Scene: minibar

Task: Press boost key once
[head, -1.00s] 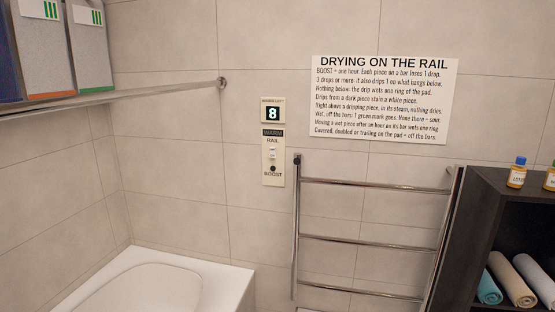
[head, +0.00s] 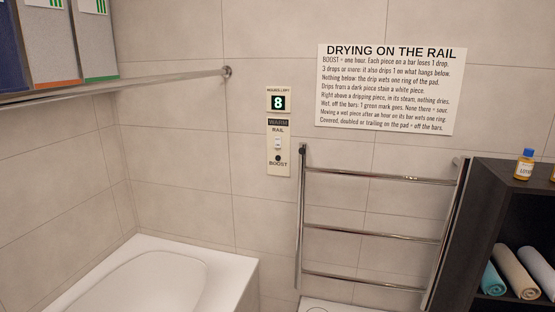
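The boost key is a small dark round button (head: 278,158) just above the word BOOST on a narrow cream wall panel (head: 279,170). Above it on the panel are a white rocker switch (head: 278,143), the words WARM RAIL and a display (head: 278,103) that reads 8 in green. The panel is on the tiled wall, just left of the chrome towel rail (head: 372,230). The visible bars of the rail are bare. Neither of my grippers shows in the head view.
A white tub (head: 225,270) stands at lower left. A chrome-edged shelf (head: 120,86) with several boxes juts in at upper left. A dark cabinet (head: 490,185) at right holds rolled towels (head: 515,272) and small bottles (head: 524,164). A rules sign (head: 388,88) hangs above the rail.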

